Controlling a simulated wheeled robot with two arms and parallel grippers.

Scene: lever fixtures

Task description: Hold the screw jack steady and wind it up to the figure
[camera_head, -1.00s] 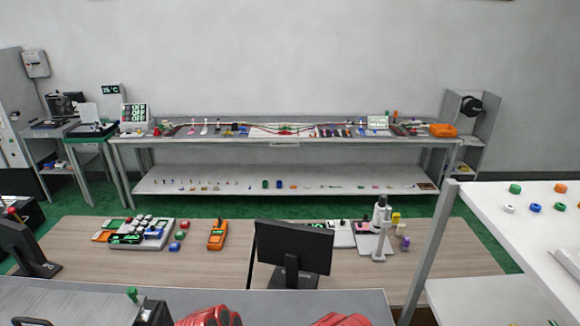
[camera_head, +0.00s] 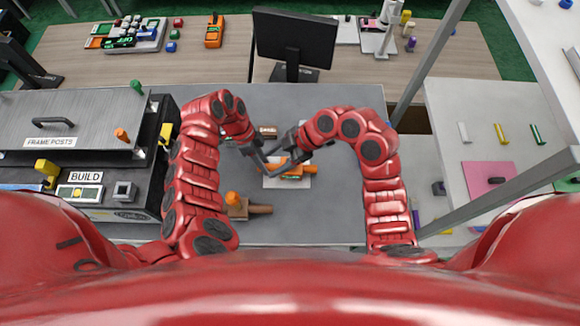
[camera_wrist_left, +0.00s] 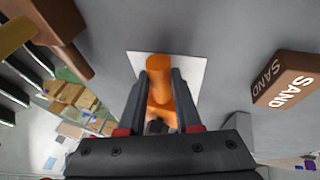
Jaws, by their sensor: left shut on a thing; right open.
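The orange screw jack (camera_head: 292,172) lies or stands on a white plate (camera_head: 300,183) in the middle of the grey bench in the head view. In the left wrist view the orange jack (camera_wrist_left: 159,72) sits between my left fingers, over the white plate (camera_wrist_left: 197,66). My left gripper (camera_head: 272,168) is shut on the jack; it also shows in the left wrist view (camera_wrist_left: 160,95). My right gripper (camera_head: 290,148) is open, close to the jack from the upper right. The arms and fingers hide part of the jack, and I cannot read a figure on it.
A brown block with an orange knob (camera_head: 236,204) lies at the bench front. A brown SAND block (camera_wrist_left: 287,80) shows in the left wrist view. A black BUILD unit (camera_head: 100,190) stands left, a monitor (camera_head: 294,38) behind.

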